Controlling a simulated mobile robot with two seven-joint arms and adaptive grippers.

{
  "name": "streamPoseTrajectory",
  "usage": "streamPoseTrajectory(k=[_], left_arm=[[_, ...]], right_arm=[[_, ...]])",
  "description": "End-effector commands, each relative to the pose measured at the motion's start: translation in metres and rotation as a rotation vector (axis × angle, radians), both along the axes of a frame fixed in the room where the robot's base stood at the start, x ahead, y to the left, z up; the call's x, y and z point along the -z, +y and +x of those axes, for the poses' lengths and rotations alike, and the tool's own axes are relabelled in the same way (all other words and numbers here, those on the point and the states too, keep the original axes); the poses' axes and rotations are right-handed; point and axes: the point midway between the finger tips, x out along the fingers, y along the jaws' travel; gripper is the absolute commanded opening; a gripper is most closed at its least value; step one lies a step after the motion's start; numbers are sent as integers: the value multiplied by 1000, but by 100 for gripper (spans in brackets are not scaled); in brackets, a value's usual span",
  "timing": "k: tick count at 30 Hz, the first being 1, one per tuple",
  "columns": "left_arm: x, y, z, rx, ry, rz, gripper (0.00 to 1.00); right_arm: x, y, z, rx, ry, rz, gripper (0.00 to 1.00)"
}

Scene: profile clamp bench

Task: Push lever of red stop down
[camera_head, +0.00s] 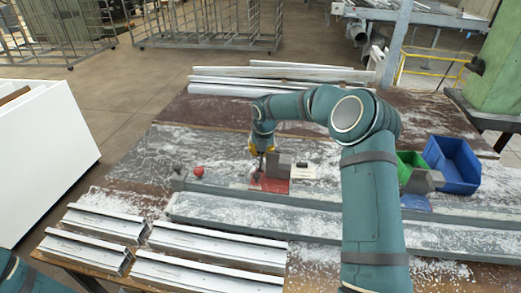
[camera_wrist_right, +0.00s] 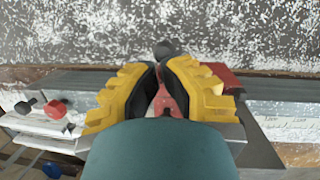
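The red stop (camera_head: 270,184) sits on the grey profile bench in the head view. Its red body (camera_wrist_right: 226,78) also shows in the right wrist view, partly behind a finger. My right gripper (camera_head: 261,152) is just above the stop, pointing down. In the wrist view its yellow fingers (camera_wrist_right: 160,66) have their tips close together. A red piece (camera_wrist_right: 166,102) shows in the narrow gap between them. A dark round knob (camera_wrist_right: 165,48) shows just past the tips. I cannot tell whether the tips touch the lever. My left gripper is out of view.
A red ball knob (camera_head: 198,171) stands left of the stop. A green bin (camera_head: 410,160) and a blue bin (camera_head: 455,165) stand at right. Several metal profiles (camera_head: 210,247) lie in front; long pale bars (camera_head: 275,73) lie behind.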

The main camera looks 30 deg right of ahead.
Motion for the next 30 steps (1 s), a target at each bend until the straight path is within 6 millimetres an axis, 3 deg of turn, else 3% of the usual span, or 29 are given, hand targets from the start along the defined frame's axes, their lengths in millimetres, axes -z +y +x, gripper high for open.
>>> streamPoseTrajectory(k=[15, 30], left_arm=[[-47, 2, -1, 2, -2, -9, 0], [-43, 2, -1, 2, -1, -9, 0]], right_arm=[[8, -11, 15, 0, 107, 81, 0], [24, -19, 25, 0, 106, 80, 0]])
